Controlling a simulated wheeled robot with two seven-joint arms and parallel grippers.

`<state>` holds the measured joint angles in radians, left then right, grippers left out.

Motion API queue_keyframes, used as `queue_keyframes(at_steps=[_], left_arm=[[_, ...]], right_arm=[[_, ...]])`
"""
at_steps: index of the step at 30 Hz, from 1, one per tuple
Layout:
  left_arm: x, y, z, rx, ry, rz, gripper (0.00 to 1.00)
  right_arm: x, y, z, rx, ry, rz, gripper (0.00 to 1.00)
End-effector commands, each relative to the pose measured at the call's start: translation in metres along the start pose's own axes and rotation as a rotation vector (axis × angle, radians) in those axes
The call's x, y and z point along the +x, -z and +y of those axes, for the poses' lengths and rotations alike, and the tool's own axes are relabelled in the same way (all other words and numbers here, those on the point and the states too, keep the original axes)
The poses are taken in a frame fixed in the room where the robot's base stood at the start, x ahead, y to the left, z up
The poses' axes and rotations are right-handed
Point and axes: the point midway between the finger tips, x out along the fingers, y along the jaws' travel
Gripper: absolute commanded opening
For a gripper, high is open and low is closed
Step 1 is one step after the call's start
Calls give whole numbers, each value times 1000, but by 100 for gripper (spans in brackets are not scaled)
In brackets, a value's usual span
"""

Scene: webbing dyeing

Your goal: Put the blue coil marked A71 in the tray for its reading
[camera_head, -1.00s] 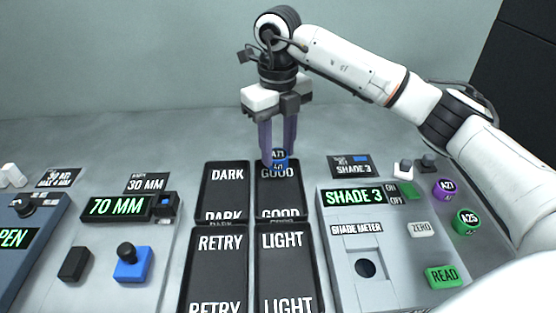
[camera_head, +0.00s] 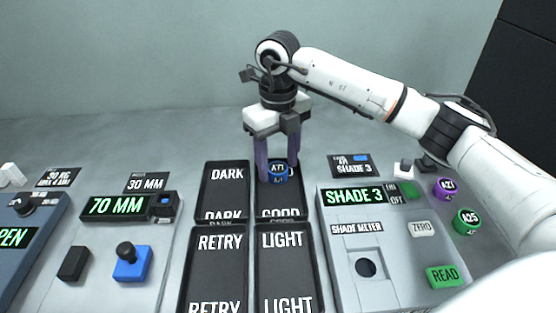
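The blue coil marked A71 (camera_head: 278,173) is between the fingers of my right gripper (camera_head: 278,165), which is shut on it. The coil is at the back part of the GOOD tray (camera_head: 279,201), low over it or in it, and covers the upper GOOD label. I cannot tell whether it touches the tray floor. The DARK tray (camera_head: 222,190), RETRY tray (camera_head: 216,265) and LIGHT tray (camera_head: 285,270) look empty. The shade meter (camera_head: 342,258) display reads SHADE 3. My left gripper is out of view.
A purple coil A27 (camera_head: 444,188) and a green coil A25 (camera_head: 466,221) stand at the right. A card (camera_head: 351,166) behind the meter reads SHADE 3. A device reading 70 MM (camera_head: 117,207) stands left of the trays, with a 30 MM card (camera_head: 147,183) behind it.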

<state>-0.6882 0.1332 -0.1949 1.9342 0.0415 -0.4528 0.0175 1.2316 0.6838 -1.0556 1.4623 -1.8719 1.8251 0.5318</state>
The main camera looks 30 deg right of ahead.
Motion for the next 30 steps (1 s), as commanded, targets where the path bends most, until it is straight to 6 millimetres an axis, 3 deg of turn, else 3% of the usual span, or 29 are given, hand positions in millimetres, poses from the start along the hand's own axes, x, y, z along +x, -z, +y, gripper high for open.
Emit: queue_keyframes(at_steps=[9,24,30], left_arm=[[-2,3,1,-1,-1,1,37],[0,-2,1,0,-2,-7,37],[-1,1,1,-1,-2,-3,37]], right_arm=[[-14,-1,0,0,-1,-3,53],[-114,-1,0,0,1,-3,53],[-127,0,0,1,0,0,53]])
